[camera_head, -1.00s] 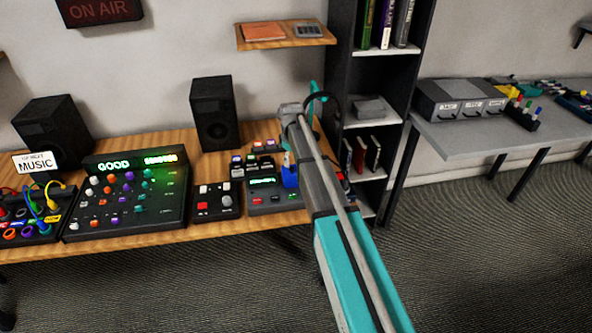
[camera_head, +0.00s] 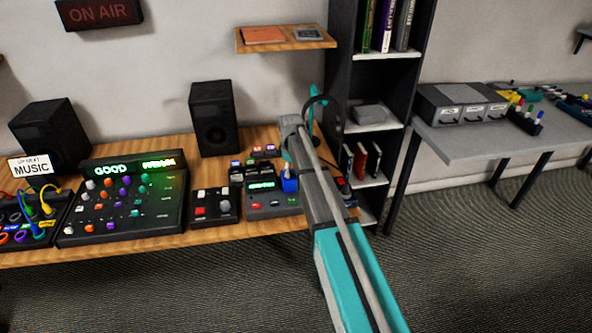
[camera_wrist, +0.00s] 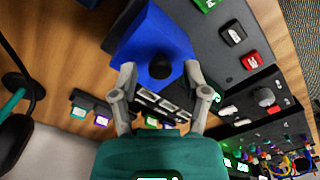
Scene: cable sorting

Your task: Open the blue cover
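The blue cover (camera_head: 289,184) stands on a dark control panel (camera_head: 262,204) at the right end of the wooden desk. In the wrist view the blue cover (camera_wrist: 152,42) is a solid blue block with a dark round spot on its near face. My gripper (camera_wrist: 160,70) is open, with its two fingertips apart at the left and right of the cover's near edge. I cannot tell whether they touch it. In the head view my gripper (camera_head: 287,158) is just above the cover, and my arm hides part of the panel.
Small button boxes (camera_head: 250,170) stand behind the panel. A small grey-and-red button unit (camera_head: 213,207) and a large knob mixer (camera_head: 122,208) lie to the left. A black speaker (camera_head: 214,118) stands behind, and a dark shelf (camera_head: 375,140) at the right. A teal-and-black headphone set (camera_head: 316,115) is beside my arm.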

